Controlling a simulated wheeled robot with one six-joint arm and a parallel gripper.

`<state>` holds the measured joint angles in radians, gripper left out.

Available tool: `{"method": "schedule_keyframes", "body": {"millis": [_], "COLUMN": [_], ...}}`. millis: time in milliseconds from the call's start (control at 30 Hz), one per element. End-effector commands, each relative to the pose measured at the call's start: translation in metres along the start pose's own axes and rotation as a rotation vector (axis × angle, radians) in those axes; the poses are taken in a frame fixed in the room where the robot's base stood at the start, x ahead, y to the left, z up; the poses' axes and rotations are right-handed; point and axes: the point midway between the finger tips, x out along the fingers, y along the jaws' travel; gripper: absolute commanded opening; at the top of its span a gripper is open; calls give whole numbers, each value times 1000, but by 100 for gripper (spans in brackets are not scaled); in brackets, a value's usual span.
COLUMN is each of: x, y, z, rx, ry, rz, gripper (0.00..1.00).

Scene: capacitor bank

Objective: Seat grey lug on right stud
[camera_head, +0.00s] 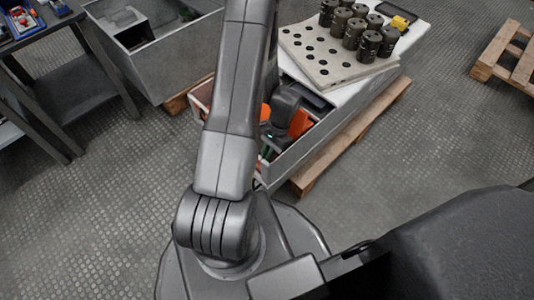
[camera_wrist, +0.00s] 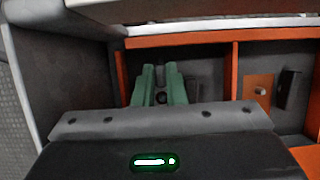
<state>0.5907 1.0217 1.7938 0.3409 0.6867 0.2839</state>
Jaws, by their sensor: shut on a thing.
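In the wrist view the two green fingers of my gripper (camera_wrist: 161,88) are close together at the middle, inside a compartment with orange dividers. A small dark grey piece with a round dark spot, which looks like the grey lug (camera_wrist: 162,99), sits between them; most of it is hidden by the fingers. To the right, a copper plate (camera_wrist: 258,88) with a small dot stands in the neighbouring compartment, with a dark block (camera_wrist: 292,89) beside it. I cannot tell which stud is the right one. In the head view my arm hides most of the gripper.
An orange wall (camera_wrist: 234,80) divides the compartments. In the head view a perforated tray (camera_head: 305,60) holds several dark cylinders (camera_head: 368,45), on a white bench over a wooden pallet (camera_head: 345,140). A grey tub (camera_head: 160,65) stands left.

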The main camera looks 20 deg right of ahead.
Motion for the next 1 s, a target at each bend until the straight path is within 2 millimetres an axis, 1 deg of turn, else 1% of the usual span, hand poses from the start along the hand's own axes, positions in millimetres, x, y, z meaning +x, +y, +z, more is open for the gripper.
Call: {"method": "schedule_keyframes", "body": {"millis": [400, 433, 533, 767, 833, 933, 1000], "x": [1, 1, 1, 1, -2, -12, -25], "y": [0, 0, 0, 0, 0, 0, 0], "z": [0, 0, 0, -1, -1, 0, 0], "rx": [0, 0, 0, 0, 0, 1, 1], "ry": [0, 0, 0, 1, 1, 1, 3], "rz": [0, 0, 0, 0, -1, -2, -2], "gripper": [0, 17, 36, 36, 36, 36, 36]}}
